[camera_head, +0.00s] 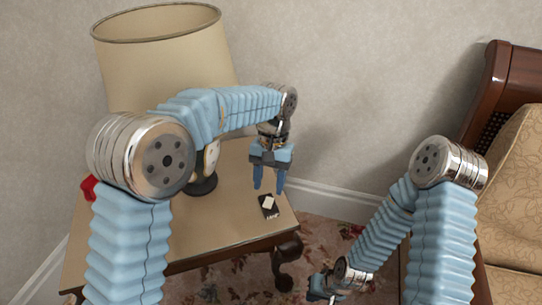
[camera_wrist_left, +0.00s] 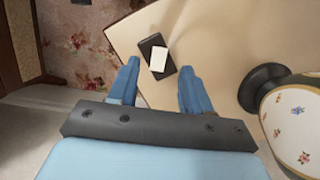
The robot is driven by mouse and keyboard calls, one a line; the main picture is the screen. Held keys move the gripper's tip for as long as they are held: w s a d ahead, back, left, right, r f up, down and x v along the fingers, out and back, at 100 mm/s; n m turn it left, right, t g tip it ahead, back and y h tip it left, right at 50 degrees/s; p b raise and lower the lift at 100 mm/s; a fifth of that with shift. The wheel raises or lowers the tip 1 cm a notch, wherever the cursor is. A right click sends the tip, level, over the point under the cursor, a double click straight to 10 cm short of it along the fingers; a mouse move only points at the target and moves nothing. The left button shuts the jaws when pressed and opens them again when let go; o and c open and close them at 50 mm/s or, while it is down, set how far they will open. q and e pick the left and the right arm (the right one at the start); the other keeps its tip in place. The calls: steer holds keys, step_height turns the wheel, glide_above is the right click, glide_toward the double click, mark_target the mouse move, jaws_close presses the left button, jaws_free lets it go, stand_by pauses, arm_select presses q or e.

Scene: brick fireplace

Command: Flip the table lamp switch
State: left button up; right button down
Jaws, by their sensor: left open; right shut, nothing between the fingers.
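The table lamp has a large beige shade (camera_head: 165,62) and stands on the side table. Its floral ceramic body (camera_wrist_left: 295,122) and dark round foot (camera_wrist_left: 264,86) show at the right of the left wrist view. The lamp switch, a small black box with a white rocker (camera_head: 268,203), lies flat on the table near its right corner; it also shows in the left wrist view (camera_wrist_left: 157,58). My left gripper (camera_head: 269,190) is open above and just behind the switch, with nothing between its fingers. My right gripper (camera_head: 322,292) is shut and empty, low at the bottom, partly cut off.
The wooden side table (camera_head: 225,222) has bare top around the switch. A red object (camera_head: 88,188) sits at its left edge, partly hidden by my left arm. A wooden-framed patterned sofa (camera_head: 512,140) stands at right. A floral rug (camera_head: 325,232) covers the floor.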

arm_select(q)
steer(key=p+v, duration=0.1)
steer(key=v, duration=0.8)
steer(key=shift+p, duration=0.35)
arm_select(e)
steer(key=shift+s+a+r, duration=0.1)
steer(key=shift+a+r, duration=0.1)
steer(key=shift+r, duration=0.3)
steer(key=shift+s+a+r, duration=0.1)
steer(key=shift+a+r, duration=0.05)
steer(key=shift+r, duration=0.35)
arm_select(q)
steer(key=shift+s, duration=0.1)
